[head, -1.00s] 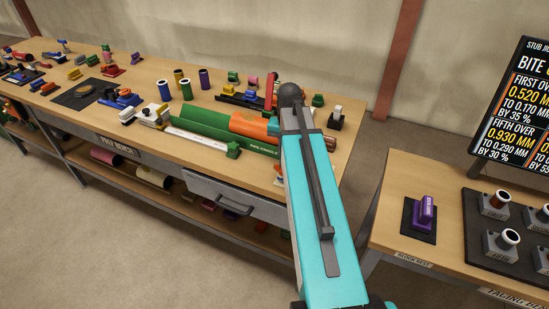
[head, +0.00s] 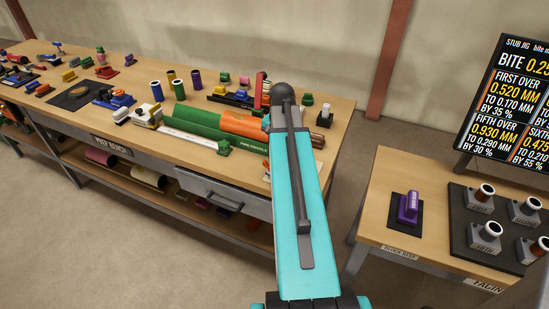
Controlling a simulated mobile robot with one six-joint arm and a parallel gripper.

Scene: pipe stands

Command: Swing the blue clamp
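A blue piece (head: 120,99) lies with orange and dark parts on the prep bench (head: 62,111), left of the green pipe. Another small blue piece (head: 241,94) sits on a dark rail behind the pipe. I cannot tell which of them is the blue clamp. The green pipe (head: 196,120) has an orange section (head: 243,125) and lies along the bench's right half. My teal arm link stands in front of the bench's right part and hides some of it. My gripper is not in view.
A second table at right bears a purple block (head: 408,207) on a dark pad and a dark plate with several grey holders (head: 486,235). A screen (head: 508,105) stands behind them. A gap of floor separates the tables. A drawer (head: 222,189) hangs under the bench.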

